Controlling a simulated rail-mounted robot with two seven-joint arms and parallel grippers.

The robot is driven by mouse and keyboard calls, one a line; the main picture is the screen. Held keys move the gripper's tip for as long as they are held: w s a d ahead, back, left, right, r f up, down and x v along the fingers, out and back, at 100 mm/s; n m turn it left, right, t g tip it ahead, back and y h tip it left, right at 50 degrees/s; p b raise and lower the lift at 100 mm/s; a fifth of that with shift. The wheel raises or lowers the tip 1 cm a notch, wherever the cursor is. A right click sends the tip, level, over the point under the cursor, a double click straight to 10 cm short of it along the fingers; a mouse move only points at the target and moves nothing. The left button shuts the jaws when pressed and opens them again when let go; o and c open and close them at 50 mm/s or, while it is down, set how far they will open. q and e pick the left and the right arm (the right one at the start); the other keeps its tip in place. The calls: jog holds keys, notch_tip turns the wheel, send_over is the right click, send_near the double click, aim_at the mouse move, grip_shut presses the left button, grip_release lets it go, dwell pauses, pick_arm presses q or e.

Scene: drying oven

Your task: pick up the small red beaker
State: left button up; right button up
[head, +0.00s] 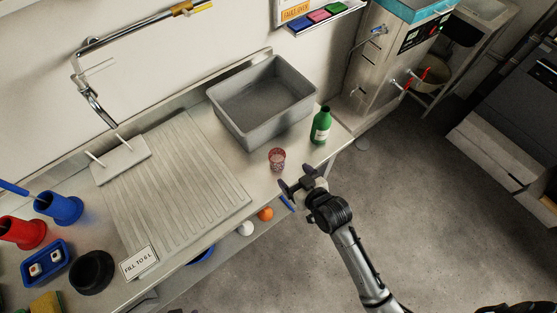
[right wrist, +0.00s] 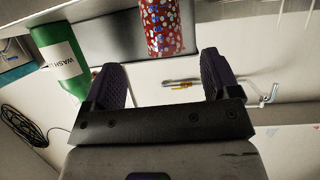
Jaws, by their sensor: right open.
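The small red beaker (head: 277,159) stands on the counter near its front edge, left of the green bottle. It looks reddish with pale speckles. In the right wrist view the beaker (right wrist: 167,27) is at the top, ahead of and between the line of the two fingers, its upper end cut off by the frame. My right gripper (head: 296,183) is open and empty at the counter's front edge, just short of the beaker; its spread dark fingers also show in the right wrist view (right wrist: 160,82). My left gripper is not in view.
A green bottle (head: 321,126) stands close right of the beaker; it also shows in the right wrist view (right wrist: 62,60). A grey basin (head: 232,126) is behind. The ribbed drainboard (head: 180,180) lies left. An orange ball (head: 266,214) and a white one (head: 245,229) are below the edge.

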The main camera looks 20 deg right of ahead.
aim_at(282, 165)
jog(key=x, duration=0.4)
jog(key=shift+a+f+b, duration=0.1)
jog(key=shift+b, duration=0.25)
jog(key=shift+w+f, duration=0.2)
jog(key=shift+w, duration=0.35)
jog(key=shift+w+a+f+b, duration=0.15)
jog(key=shift+w+f+b, duration=0.05)
jog(key=shift+w+b, duration=0.1)
jog(key=shift+b+x, duration=0.6)
jog(key=shift+x, duration=1.5)
jog(key=c, duration=1)
